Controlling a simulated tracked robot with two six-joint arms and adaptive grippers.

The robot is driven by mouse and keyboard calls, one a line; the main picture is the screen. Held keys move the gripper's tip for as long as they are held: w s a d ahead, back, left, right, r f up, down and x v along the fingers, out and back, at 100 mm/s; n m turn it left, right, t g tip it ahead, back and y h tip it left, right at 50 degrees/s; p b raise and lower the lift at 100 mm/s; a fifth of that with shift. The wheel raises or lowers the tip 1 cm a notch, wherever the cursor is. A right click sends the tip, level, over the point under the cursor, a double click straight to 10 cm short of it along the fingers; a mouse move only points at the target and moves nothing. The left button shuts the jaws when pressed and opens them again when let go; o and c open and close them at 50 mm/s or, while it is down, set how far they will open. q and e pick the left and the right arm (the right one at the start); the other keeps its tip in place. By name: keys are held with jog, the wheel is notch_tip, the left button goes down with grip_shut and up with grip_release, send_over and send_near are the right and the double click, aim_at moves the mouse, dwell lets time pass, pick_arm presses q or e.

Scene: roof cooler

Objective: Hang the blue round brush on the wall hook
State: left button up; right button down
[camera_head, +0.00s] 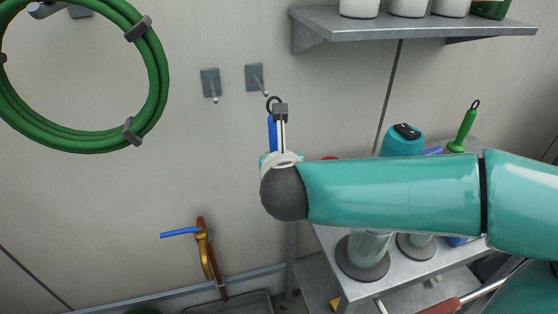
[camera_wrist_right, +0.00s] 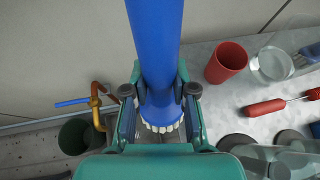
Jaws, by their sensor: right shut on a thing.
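The blue round brush shows its blue handle (camera_head: 271,132) and a dark hanging ring (camera_head: 273,103) in the head view. My right gripper (camera_head: 281,112) is shut on it and partly hides it. In the right wrist view the blue brush (camera_wrist_right: 156,45) runs between the fingers, with pale bristles at its lower end. A grey wall hook (camera_head: 255,78) is just above and left of the ring; whether they touch cannot be told. A second wall hook (camera_head: 210,85) is further left. My left gripper is not in view.
A coiled green hose (camera_head: 150,65) hangs at left. A grey shelf (camera_head: 415,25) with white containers is above right. A metal table (camera_head: 330,240) bears a teal container (camera_head: 403,140) and a green brush (camera_head: 465,130); a red cup (camera_wrist_right: 226,62) also stands there. A brass tap (camera_head: 204,250) is below.

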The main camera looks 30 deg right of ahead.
jog(key=shift+w+d+f, duration=0.1)
jog(key=shift+w+d, duration=0.1)
jog(key=shift+w, duration=0.6)
jog(key=shift+w+d+f, duration=0.1)
jog(key=shift+w+d, duration=0.15)
jog(key=shift+w, duration=0.6)
jog(key=shift+w+d+f, duration=0.1)
jog(key=shift+w+d, duration=0.1)
jog(key=shift+w, duration=0.6)
jog(key=shift+w+d+f, duration=0.15)
jog(key=shift+w, duration=0.45)
jog(key=shift+w+d+f, duration=0.15)
jog(key=shift+w+d, duration=0.05)
jog(key=shift+w, duration=0.45)
jog(key=shift+w+d+f, duration=0.15)
jog(key=shift+w, duration=0.45)
jog(key=c, duration=0.9)
grip_release()
jog(key=shift+o, duration=0.2)
